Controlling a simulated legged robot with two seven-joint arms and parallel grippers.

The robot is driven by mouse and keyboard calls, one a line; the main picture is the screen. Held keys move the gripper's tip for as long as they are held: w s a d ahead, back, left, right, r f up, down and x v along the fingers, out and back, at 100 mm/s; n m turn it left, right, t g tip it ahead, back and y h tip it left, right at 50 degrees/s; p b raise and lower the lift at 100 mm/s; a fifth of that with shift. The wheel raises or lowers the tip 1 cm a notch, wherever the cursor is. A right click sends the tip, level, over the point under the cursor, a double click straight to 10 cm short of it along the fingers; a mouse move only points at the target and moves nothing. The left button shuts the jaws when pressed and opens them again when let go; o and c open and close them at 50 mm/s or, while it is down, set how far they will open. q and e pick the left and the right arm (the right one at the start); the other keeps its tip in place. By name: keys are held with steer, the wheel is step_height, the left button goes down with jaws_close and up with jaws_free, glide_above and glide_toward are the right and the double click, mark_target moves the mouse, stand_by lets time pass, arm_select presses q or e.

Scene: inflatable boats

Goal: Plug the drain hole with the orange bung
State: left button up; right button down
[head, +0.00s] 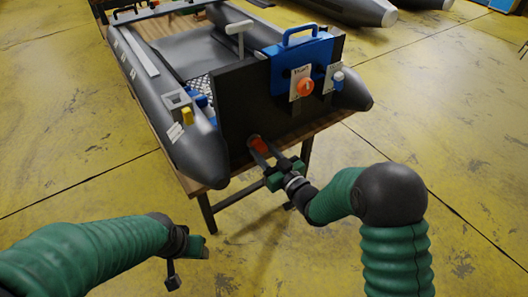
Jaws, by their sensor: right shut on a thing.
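The grey inflatable boat (201,158) rests on a wooden table with its dark transom (240,108) facing me. My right gripper (257,150) is shut on the orange bung (257,142), low on the transom, left of its middle. The bung is up against or very close to the transom face. The drain hole does not show; the bung and fingers cover that spot, and I cannot tell how far in the bung sits. My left gripper (188,262) hangs at the lower left, away from the boat; its fingers are too unclear to read.
The table's edge (330,124) runs below the transom. The yellow floor around is open.

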steer(key=shift+w+a, duration=0.25)
steer(key=shift+w, duration=0.1)
steer(key=c, duration=0.9)
jaws_free()
steer(key=p+v, duration=0.4)
steer(key=v, duration=1.2)
steer(key=shift+s+d, duration=0.25)
steer(key=shift+s, duration=0.1)
